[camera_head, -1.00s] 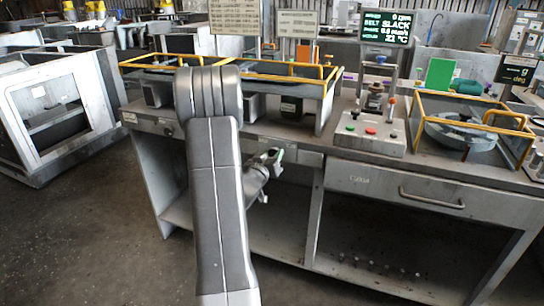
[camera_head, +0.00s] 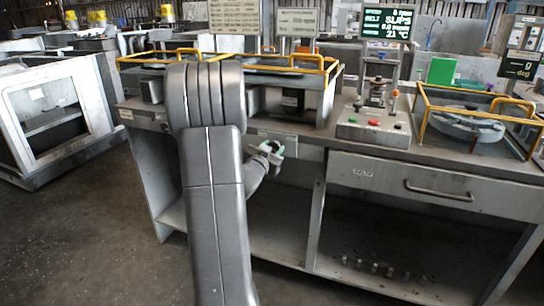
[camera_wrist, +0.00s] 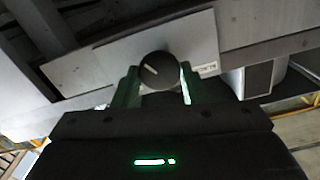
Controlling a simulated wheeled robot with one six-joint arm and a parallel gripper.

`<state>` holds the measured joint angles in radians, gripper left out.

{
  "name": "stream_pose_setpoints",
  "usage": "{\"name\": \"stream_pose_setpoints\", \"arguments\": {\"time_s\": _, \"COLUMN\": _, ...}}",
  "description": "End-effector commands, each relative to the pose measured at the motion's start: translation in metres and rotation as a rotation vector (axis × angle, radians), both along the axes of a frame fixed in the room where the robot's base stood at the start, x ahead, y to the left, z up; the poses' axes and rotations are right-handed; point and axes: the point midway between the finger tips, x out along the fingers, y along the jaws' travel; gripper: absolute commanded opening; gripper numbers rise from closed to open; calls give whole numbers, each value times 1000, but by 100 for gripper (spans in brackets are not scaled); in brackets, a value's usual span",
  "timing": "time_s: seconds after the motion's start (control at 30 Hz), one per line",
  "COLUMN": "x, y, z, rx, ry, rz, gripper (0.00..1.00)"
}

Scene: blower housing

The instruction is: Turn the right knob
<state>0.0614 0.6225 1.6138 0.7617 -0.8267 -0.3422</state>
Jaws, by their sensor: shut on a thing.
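The right knob (camera_wrist: 158,71) is a round dark knob with a short light pointer line, on a pale metal panel (camera_wrist: 100,62) in the wrist view. My gripper (camera_wrist: 159,80) has its green fingers on either side of the knob and is shut on it. The pointer line sits slanted. In the head view my gripper (camera_head: 268,152) is at the bench's front panel, below the tabletop, and hides the knob there. Another dark knob (camera_head: 165,127) shows on the panel further left, partly behind my arm.
A control box (camera_head: 373,130) with red and green buttons stands on the bench under a lit display (camera_head: 387,22). Yellow-railed trays sit at left and right (camera_head: 475,112). A drawer handle (camera_head: 438,192) sticks out at right. Open floor lies in front.

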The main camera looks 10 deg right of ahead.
Motion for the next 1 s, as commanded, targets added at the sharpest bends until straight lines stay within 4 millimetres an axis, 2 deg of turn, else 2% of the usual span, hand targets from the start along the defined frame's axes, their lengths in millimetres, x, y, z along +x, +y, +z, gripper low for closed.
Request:
{"name": "stream_pose_setpoints", "arguments": {"time_s": 0.3, "x": 0, "y": 0, "z": -1, "rx": 92, "ry": -61, "rz": 0, "gripper": 16}}
{"name": "stream_pose_setpoints", "arguments": {"time_s": 0.77, "x": 0, "y": 0, "z": 0, "rx": 105, "ry": -70, "rz": -1, "gripper": 16}}
{"name": "stream_pose_setpoints", "arguments": {"time_s": 0.8, "x": 0, "y": 0, "z": 0, "rx": 105, "ry": -70, "rz": -1, "gripper": 40}}
{"name": "stream_pose_setpoints", "arguments": {"time_s": 0.9, "x": 0, "y": 0, "z": 0, "rx": 104, "ry": -69, "rz": -1, "gripper": 60}}
{"name": "stream_pose_setpoints", "arguments": {"time_s": 1.0, "x": 0, "y": 0, "z": 0, "rx": 104, "ry": -69, "rz": -1, "gripper": 60}}
